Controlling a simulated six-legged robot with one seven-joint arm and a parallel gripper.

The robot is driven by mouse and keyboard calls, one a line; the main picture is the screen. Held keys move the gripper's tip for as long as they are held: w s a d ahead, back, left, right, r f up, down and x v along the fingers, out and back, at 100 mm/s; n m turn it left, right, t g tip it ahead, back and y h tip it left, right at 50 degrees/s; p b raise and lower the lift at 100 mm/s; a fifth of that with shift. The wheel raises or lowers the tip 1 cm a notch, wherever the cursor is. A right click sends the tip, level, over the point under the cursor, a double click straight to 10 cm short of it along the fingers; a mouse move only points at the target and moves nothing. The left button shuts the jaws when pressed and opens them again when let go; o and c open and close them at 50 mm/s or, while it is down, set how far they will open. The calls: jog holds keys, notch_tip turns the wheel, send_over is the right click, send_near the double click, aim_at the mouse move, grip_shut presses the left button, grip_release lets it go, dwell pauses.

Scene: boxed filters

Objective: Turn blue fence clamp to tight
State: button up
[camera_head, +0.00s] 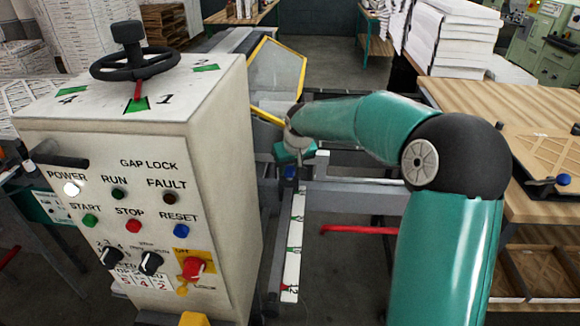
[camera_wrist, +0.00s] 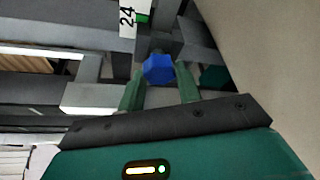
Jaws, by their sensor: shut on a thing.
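The blue fence clamp (camera_wrist: 158,68) is a small faceted knob on a grey rail, close to a white scale strip marked 24. My gripper (camera_wrist: 160,76) has its two green fingers on either side of the knob and is shut on it. In the head view the blue clamp (camera_head: 290,172) shows just below my gripper (camera_head: 292,160), at the upper end of the scale strip (camera_head: 293,245). The fingers partly hide the clamp, and its tight or loose marks cannot be made out.
A control cabinet (camera_head: 225,150) with a black handwheel (camera_head: 135,65) stands close on the left. A yellow-framed clear guard (camera_head: 275,78) rises behind the clamp. A wooden bench (camera_head: 470,97) is on the right, and a red bar (camera_head: 358,230) sticks out below the rails.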

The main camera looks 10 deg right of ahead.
jog(key=shift+m, duration=0.5)
jog(key=o, duration=1)
jog(key=v, duration=1.3)
jog(key=shift+s+r, duration=0.2)
jog(key=shift+r, duration=0.2)
jog(key=shift+a, duration=0.2)
